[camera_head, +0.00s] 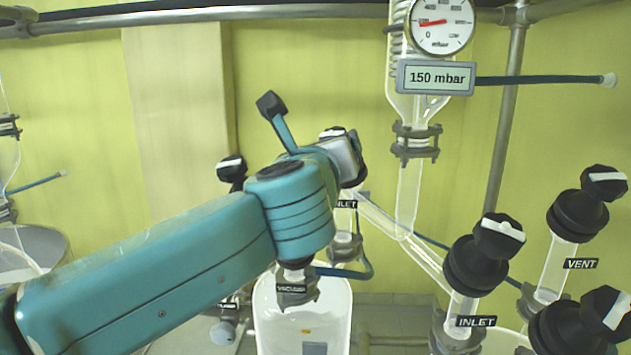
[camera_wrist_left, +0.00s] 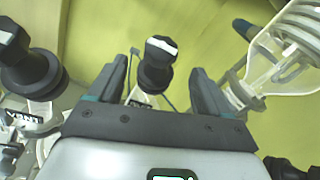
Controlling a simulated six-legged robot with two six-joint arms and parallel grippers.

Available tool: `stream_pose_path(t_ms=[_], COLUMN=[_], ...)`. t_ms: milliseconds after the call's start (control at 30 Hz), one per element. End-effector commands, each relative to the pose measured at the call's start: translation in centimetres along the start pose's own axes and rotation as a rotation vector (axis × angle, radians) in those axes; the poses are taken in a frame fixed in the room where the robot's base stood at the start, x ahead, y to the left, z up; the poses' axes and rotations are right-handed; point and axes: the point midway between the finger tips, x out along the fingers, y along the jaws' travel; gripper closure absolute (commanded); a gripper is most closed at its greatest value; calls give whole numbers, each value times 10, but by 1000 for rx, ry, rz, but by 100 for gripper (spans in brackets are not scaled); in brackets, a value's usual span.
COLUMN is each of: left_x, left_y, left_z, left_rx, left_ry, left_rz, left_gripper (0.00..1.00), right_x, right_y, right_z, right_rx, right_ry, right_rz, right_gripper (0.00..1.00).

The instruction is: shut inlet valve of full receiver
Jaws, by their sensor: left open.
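In the head view my left gripper (camera_head: 347,160) is above the left receiver (camera_head: 302,320), at its inlet valve (camera_head: 334,133), which is partly hidden behind it. The INLET label (camera_head: 346,204) shows below. In the left wrist view my left gripper (camera_wrist_left: 161,68) is open, its fingers on either side of a black valve knob (camera_wrist_left: 158,62) with a white bar. Contact cannot be told. Another inlet valve (camera_head: 484,253) stands on the right receiver (camera_head: 510,342). The fill of either receiver is unclear. My right gripper is not in view.
A vent valve (camera_head: 588,203) stands at the right. A VENT-labelled valve (camera_wrist_left: 30,75) is left of my fingers in the wrist view. Glass tubing and hoses run close by.

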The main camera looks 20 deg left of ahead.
Motion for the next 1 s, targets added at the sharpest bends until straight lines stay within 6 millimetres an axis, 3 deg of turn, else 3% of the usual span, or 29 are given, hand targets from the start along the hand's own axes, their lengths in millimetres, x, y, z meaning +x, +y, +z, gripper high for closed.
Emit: stream_pose_path(t_ms=[200,400,600,900,1000], left_x=[-48,-76,-86,-86,-82], left_y=[0,0,0,1,4], left_z=[-3,-2,-1,1,10], left_rx=[-1,0,1,0,-11], left_ry=[0,0,1,-1,-21], left_rz=[-6,-3,0,-1,-12], left_gripper=[22,22,22,22,22], right_x=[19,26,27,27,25], right_y=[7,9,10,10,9], right_z=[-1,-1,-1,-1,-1], right_rx=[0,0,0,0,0], right_ry=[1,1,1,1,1], right_rz=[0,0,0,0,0], right_gripper=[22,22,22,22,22])
